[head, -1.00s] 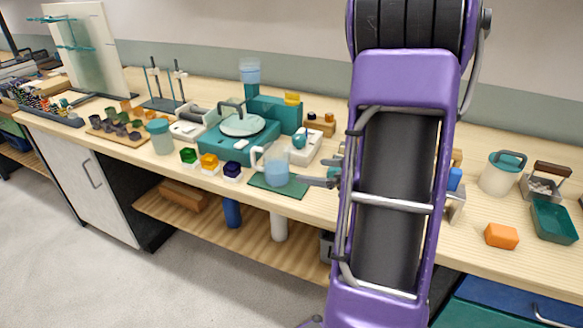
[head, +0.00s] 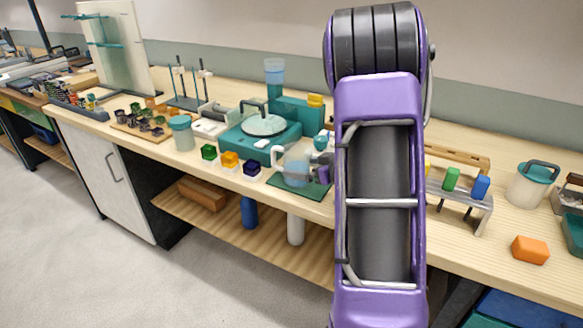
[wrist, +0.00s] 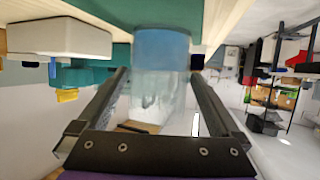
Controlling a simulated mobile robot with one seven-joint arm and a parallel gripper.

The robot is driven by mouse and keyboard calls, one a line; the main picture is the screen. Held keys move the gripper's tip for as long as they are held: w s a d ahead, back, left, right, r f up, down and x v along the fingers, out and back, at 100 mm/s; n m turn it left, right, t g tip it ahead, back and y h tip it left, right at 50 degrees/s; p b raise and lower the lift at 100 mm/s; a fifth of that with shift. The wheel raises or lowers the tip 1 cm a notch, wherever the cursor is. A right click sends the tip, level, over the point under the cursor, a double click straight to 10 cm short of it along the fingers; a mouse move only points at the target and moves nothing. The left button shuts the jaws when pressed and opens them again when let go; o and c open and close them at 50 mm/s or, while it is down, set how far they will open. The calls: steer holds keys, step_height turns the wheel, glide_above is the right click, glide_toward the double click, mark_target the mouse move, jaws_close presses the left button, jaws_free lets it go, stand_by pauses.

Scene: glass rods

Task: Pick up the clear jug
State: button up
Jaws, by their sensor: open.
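The clear jug (head: 297,160) stands upright on a dark green mat (head: 312,190) near the front of the bench. It looks bluish in its lower part, and its handle is on the left in the head view. In the wrist view the jug (wrist: 160,95) fills the space between the two dark fingers of my gripper (wrist: 160,74). The fingers are open, one on each side of the jug, and I cannot tell whether they touch it. In the head view my purple arm hides most of my gripper.
A teal machine with a round plate (head: 262,125) stands just behind the jug. Green, orange and dark purple blocks (head: 230,159) lie left of it. A lidded jar (head: 181,133) is farther left. A small rack (head: 460,195) and an orange block (head: 530,249) are to the right.

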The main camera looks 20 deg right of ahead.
steer(key=x, duration=0.4)
steer(key=shift+w+r, duration=0.1)
steer(key=c, duration=1.3)
